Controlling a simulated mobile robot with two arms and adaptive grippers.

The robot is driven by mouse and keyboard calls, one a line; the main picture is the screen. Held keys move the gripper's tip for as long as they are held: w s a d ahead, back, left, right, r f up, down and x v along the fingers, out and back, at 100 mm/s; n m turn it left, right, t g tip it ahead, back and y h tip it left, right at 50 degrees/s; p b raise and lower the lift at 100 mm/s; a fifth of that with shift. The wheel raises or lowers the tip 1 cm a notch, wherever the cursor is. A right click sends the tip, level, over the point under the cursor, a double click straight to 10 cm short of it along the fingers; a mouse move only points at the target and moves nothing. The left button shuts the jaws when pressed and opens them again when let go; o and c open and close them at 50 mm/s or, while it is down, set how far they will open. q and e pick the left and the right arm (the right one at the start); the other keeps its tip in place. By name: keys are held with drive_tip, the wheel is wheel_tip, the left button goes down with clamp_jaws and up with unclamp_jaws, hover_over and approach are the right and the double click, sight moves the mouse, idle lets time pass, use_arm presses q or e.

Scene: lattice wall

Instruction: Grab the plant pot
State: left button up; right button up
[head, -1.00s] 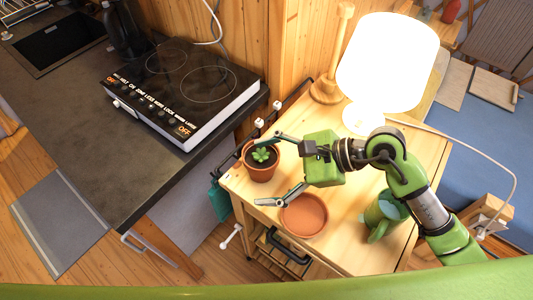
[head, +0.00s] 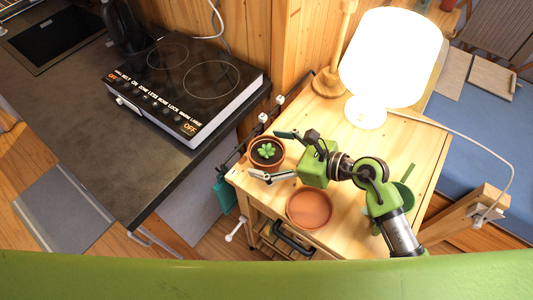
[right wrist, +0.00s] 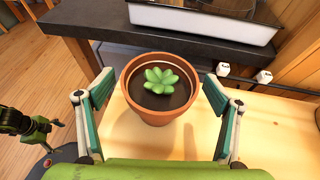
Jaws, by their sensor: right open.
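The plant pot (head: 266,163) is terracotta with dark soil and a small green succulent. In the right wrist view the pot (right wrist: 160,112) sits between the open fingers of my right gripper (right wrist: 160,100), with a gap on each side. In the head view my right gripper (head: 278,154) reaches in from the right, one finger on each side of the pot.
A terracotta saucer (head: 309,208) lies in front of the pot, and a green watering can (head: 404,194) is partly behind my arm. A lit lamp (head: 392,58) stands at the back. The counter with a black hob (head: 186,88) is to the left.

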drive_tip(key=shift+w+a+f, duration=0.1)
drive_tip(key=c, duration=1.4)
drive_tip(key=shift+c, duration=0.2)
drive_tip(key=shift+r, duration=0.2)
